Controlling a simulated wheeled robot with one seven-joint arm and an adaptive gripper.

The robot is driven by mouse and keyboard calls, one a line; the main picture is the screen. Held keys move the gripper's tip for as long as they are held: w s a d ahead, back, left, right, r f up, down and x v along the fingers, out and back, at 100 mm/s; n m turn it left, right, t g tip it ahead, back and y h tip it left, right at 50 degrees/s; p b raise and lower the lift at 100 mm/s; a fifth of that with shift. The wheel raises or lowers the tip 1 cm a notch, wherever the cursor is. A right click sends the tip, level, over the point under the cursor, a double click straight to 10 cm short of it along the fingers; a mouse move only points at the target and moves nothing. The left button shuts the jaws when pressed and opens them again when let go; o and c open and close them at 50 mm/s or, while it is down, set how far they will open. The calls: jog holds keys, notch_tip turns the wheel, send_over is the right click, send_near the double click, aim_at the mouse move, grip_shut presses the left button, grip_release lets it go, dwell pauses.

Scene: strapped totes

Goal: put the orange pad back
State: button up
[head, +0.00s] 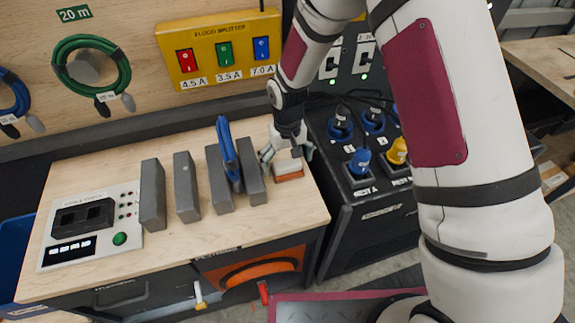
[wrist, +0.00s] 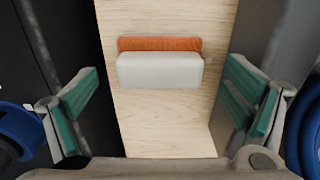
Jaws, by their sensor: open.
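The orange pad (head: 287,171) lies on the right end of the light wood bench top, with a pale whitish block as part of it or against it. In the wrist view the orange part (wrist: 160,43) shows as a strip behind the whitish part (wrist: 160,70). My gripper (head: 287,152) is just above the pad, pointing down. In the wrist view its teal-lined fingers (wrist: 160,98) are spread wide, one on each side, with nothing between them touching the pad. The pad is centred between the fingers and partly hidden in the head view.
Several upright grey blocks (head: 187,187) stand left of the pad, with a blue tool (head: 228,152) among them. A charger-like panel (head: 88,227) is at the bench's left. A black box with connectors (head: 365,185) stands right, beyond the bench edge.

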notch_tip(320, 180, up, 10)
jog(key=b, duration=0.1)
notch_tip(320, 180, up, 10)
jog(key=t, duration=0.1)
send_over(288, 164)
jog(key=s+d, duration=0.2)
jog(key=d, duration=0.3)
jog(key=s+d+r+m+t, duration=0.1)
jog(key=s+d+r+t, duration=0.1)
jog(key=s+d+r, duration=0.4)
jog(key=s+d+r+m+t, duration=0.2)
jog(key=s+d+r, duration=0.5)
jog(key=s, duration=0.7)
jog(key=shift+r+t, duration=0.3)
jog(key=shift+r, duration=0.8)
